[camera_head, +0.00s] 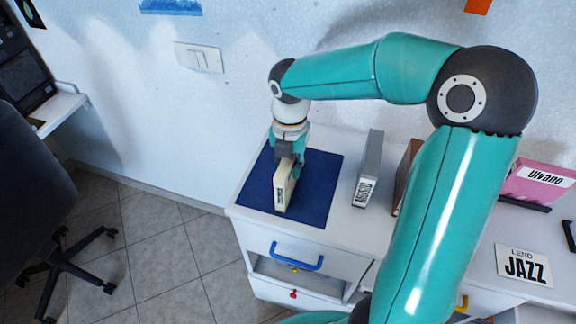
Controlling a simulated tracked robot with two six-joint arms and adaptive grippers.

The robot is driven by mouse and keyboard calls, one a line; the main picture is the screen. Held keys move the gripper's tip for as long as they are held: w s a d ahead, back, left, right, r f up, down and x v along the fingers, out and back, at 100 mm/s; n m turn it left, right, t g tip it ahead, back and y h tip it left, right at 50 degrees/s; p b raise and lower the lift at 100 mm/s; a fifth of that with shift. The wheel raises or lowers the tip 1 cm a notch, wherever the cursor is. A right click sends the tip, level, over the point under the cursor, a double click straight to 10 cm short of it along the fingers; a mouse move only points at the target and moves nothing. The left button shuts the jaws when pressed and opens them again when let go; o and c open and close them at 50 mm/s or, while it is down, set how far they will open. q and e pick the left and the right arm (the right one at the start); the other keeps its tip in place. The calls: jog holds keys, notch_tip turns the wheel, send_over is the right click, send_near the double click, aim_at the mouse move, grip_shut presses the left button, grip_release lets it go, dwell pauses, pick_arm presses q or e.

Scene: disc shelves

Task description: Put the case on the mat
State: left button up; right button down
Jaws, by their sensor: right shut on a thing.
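A cream case (283,188) with a dark printed label on its narrow front stands upright on the dark blue mat (316,189). The mat lies at the left end of the white cabinet top. My right gripper (288,160) points down at the case from above and is shut on its upper back part. The gripper hides that part of the case. The underside of the case appears to touch the mat, though the contact line is hard to see. My left gripper is not in view.
A grey case (368,170) stands right of the mat, with a brown one (404,178) partly behind my arm. A pink case (540,182) and a JAZZ card (524,265) are farther right. A dark chair (40,160) stands left.

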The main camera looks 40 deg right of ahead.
jog(key=c, duration=1)
grip_release()
notch_tip(320, 180, up, 12)
jog(key=shift+r+p, duration=0.1)
jog(key=shift+p, duration=0.6)
